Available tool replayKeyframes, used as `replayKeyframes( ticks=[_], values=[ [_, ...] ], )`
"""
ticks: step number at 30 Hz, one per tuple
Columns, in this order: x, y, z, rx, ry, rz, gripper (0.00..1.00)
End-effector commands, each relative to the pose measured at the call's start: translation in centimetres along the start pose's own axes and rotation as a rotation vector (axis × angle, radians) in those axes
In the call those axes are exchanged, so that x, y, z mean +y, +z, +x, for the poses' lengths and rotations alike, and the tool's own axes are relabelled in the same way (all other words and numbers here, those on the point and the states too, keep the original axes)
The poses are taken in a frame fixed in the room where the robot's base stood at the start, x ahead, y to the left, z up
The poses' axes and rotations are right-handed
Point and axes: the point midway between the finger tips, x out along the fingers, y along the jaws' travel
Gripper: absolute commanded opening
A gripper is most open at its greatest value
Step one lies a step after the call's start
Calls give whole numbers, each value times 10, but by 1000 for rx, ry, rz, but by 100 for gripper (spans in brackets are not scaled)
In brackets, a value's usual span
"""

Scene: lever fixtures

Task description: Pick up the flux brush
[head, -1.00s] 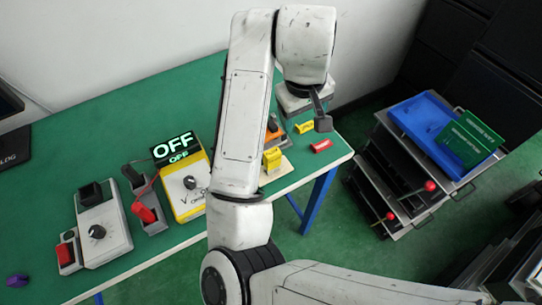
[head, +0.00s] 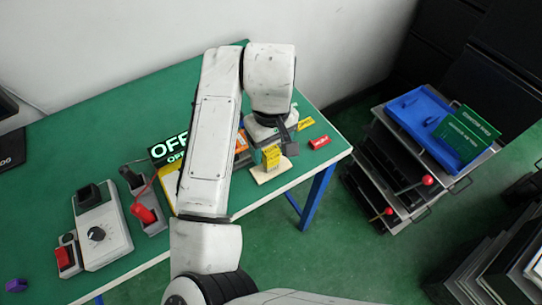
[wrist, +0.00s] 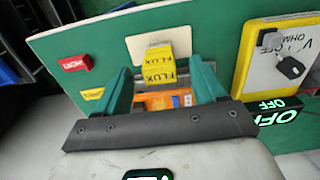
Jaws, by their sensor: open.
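A yellow block marked FLUX (head: 271,157) stands on a cream board (head: 266,176) near the table's right end. In the wrist view the yellow FLUX block (wrist: 159,66) shows between the two teal fingers of my gripper (wrist: 161,72). The jaws are open, one finger to each side of it, with gaps visible. I cannot tell whether the fingers are level with it or still above it. In the head view my gripper (head: 274,140) is right at the block and partly hides it. No bristles or separate handle can be made out.
A red tag (head: 320,142) and a yellow tag (head: 306,124) lie nearby. The yellow meter (wrist: 282,58) and OFF display (wrist: 278,114) are beside it. A cart with a blue tray (head: 412,118) stands right.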

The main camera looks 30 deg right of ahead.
Motion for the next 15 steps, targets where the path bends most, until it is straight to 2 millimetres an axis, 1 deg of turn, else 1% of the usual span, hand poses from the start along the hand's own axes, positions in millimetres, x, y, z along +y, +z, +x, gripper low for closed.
replayKeyframes(
  ticks=[3, 6, 9, 15],
  values=[
    [0, -1, 18, -3, -2, -1, 70],
    [0, -1, 29, -2, -1, -1, 70],
    [0, -1, 34, 0, 0, -1, 70],
    [0, -1, 35, 0, 0, -1, 70]
  ],
)
